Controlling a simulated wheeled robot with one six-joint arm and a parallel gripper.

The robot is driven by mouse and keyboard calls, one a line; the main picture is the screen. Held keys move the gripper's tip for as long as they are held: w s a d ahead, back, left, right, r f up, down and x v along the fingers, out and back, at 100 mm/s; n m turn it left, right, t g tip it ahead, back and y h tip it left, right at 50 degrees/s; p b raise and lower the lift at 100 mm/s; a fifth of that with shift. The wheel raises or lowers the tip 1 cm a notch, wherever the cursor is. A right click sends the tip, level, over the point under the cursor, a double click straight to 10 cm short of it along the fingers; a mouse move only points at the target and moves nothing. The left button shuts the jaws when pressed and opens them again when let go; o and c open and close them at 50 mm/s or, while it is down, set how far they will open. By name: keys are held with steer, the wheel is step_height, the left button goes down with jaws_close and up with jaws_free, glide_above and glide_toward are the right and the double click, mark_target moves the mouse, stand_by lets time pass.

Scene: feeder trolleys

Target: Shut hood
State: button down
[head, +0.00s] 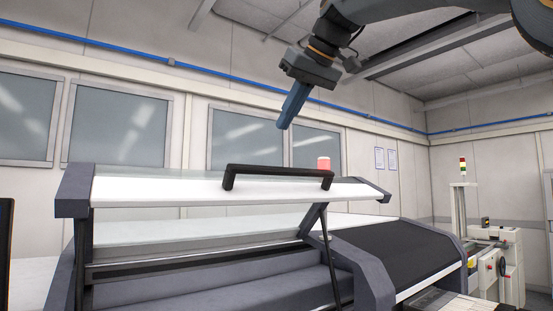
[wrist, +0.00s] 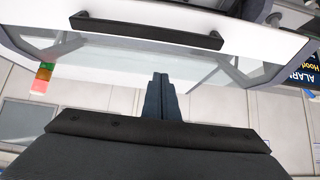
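The hood (head: 140,190) is raised, a white and clear panel with dark end caps. A strut stands under its right part. A black bar handle (head: 278,171) runs along its front edge. My gripper (head: 281,124) is above the handle, apart from it, pointing down with blue-grey fingers. In the wrist view the fingers (wrist: 160,78) lie together with nothing between them. The handle (wrist: 147,32) and the hood's white edge (wrist: 270,42) show beyond the fingertips there, not touched.
The machine's dark right cover (head: 395,250) slopes down beside the open hood. A red lamp (head: 323,164) shows behind the hood. A white machine with a signal tower (head: 462,185) stands at the right. The air around my gripper is clear.

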mark_target(277, 167)
steer(key=p+x, duration=0.3)
steer(key=x, duration=0.7)
steer(key=shift+w+a+r, duration=0.1)
steer(key=shift+w+a, duration=0.05)
steer(key=shift+s+d+f+p, duration=0.2)
steer(key=shift+s+d+f, duration=0.1)
steer(key=shift+s+d, duration=0.25)
steer(key=shift+s+d+f+p, duration=0.15)
steer(key=shift+s+d+f, duration=0.15)
steer(key=shift+s, duration=0.35)
steer(key=shift+s+d+f, duration=0.25)
steer(key=shift+s+f, duration=0.05)
steer(key=shift+f, duration=0.15)
